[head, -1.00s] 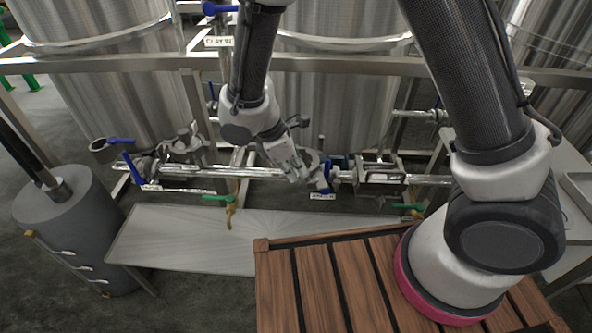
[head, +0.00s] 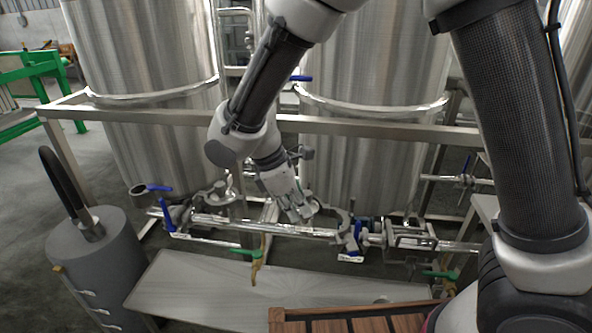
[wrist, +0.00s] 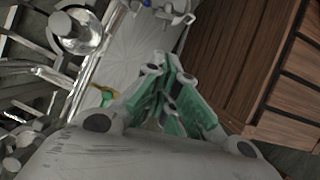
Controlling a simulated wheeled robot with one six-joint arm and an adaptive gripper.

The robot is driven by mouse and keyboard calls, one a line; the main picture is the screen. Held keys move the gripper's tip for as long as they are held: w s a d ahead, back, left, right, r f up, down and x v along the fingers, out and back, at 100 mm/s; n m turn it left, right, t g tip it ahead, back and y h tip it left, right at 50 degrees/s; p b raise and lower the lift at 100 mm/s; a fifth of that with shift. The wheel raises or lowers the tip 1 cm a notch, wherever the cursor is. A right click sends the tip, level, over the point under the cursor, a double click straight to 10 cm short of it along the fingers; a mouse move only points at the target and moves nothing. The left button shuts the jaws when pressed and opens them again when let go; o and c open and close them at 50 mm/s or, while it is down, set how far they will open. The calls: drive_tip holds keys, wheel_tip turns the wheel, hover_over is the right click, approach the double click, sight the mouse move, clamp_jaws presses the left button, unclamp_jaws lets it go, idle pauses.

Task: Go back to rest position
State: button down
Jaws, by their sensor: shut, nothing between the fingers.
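My gripper (head: 303,213) hangs in front of the tanks, close to the horizontal steel pipe, in the head view. In the wrist view my gripper (wrist: 168,95) shows grey and green fingers drawn together with nothing between them. Behind the fingers lie the pale metal sheet (wrist: 140,50) and the wooden slatted deck (wrist: 225,60). I cannot tell from the head view whether the fingertips touch the pipe.
The steel pipe (head: 265,229) carries blue-handled valves (head: 354,238) and green-handled valves (head: 246,252). Large steel tanks (head: 145,80) stand behind a frame rail (head: 350,127). A grey cylinder (head: 95,262) stands at left. The metal sheet (head: 200,285) is bare.

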drive_tip(key=s+d+r+m+t+y, duration=0.1)
drive_tip(key=s+d+r+m, duration=0.2)
drive_tip(key=d+r+m, duration=0.3)
drive_tip(key=s+d+r+m+t+y, duration=0.1)
drive_tip(key=s+d+r+m, duration=0.3)
drive_tip(key=d, duration=1.2)
drive_tip(key=s+d+r+m+t+y, duration=0.2)
drive_tip(key=s+d+r+m, duration=0.2)
drive_tip(key=d+r+m, duration=0.4)
drive_tip(key=d+r, duration=0.1)
drive_tip(key=d, duration=0.2)
drive_tip(key=shift+d+r, duration=0.2)
drive_tip(key=shift+d, duration=0.1)
drive_tip(key=shift+s, duration=0.1)
